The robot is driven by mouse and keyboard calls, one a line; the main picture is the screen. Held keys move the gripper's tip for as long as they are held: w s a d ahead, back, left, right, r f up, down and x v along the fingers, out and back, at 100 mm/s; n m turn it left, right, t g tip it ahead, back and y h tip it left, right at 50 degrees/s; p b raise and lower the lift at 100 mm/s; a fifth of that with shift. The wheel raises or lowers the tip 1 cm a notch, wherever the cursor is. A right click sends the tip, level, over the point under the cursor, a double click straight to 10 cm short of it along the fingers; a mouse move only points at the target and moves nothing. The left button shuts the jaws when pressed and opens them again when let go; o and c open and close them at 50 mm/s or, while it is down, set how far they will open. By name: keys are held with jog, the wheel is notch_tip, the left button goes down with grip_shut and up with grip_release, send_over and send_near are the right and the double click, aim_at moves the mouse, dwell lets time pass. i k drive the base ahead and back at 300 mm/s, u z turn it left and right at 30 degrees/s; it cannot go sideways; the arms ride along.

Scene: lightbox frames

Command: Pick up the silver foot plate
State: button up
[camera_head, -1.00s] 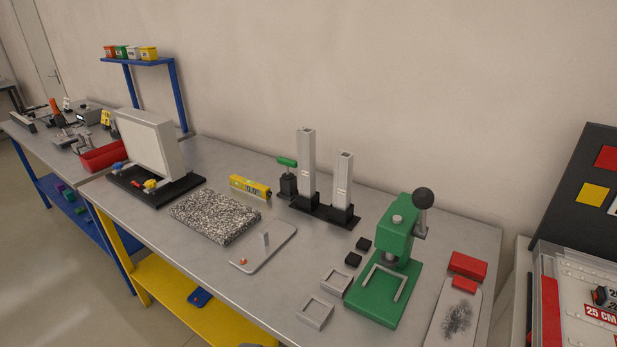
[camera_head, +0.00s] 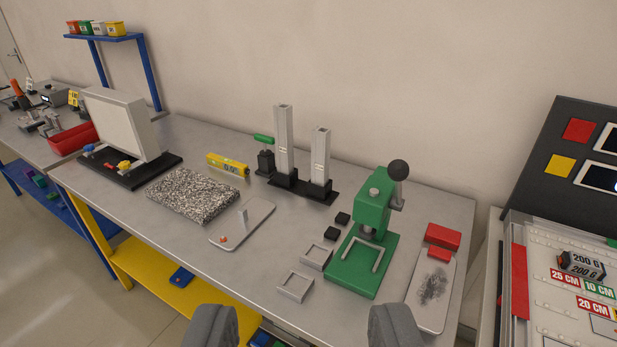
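A thin silver-grey plate (camera_head: 258,212) with rounded corners lies on the metal bench, with a short upright post and a small orange part on it. Two small square silver pieces with raised rims, a nearer one (camera_head: 295,286) and a farther one (camera_head: 317,257), lie left of the green press. I cannot tell for sure which of these is the foot plate. My gripper (camera_head: 302,325) shows at the bottom edge, its two dark grey fingers wide apart and empty. It is short of all these pieces, with the nearer square piece showing between the fingers.
A green press (camera_head: 365,265) stands right of the pieces, with two small black blocks beside it. A speckled stone slab (camera_head: 193,195) lies left. Two upright metal columns (camera_head: 283,145) stand behind. A plate with red blocks (camera_head: 432,300) is at the bench's right end.

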aim_at(233, 233)
jog(key=z, duration=0.05)
jog(key=k, duration=0.5)
jog(key=u, duration=0.45)
jog(key=i, duration=0.35)
jog(key=u, duration=0.75)
jog(key=i, duration=1.9)
jog(key=z, duration=0.5)
